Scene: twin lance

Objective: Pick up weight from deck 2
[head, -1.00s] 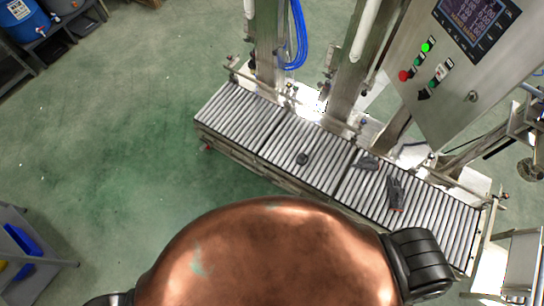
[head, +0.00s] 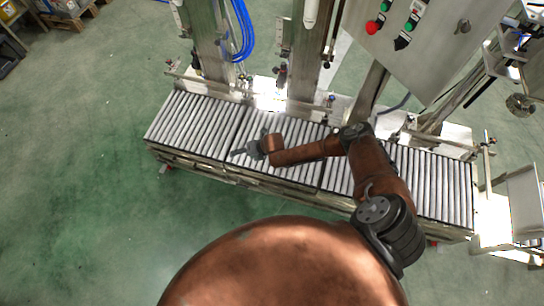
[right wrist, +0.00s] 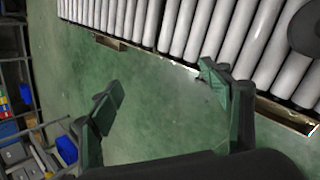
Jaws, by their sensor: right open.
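The weight, a dark round disc (right wrist: 306,30), shows in part at the upper right corner of the right wrist view, on the rollers. In the head view it is not visible; my right wrist and forearm cover the area where it stood. My right gripper (head: 250,149) is over the front part of the roller deck (head: 283,128), pointing left. In the right wrist view its two dark fingers (right wrist: 161,86) are apart with only green floor between them. The weight is beyond the right finger, not between the fingers. My left gripper is not in view.
The roller conveyor has several sections, with a left section (head: 190,122) bare. Metal posts (head: 212,45) and a control cabinet (head: 420,50) stand behind it. Blue hoses (head: 243,35) hang at a post. The green floor (head: 75,150) in front and left is clear.

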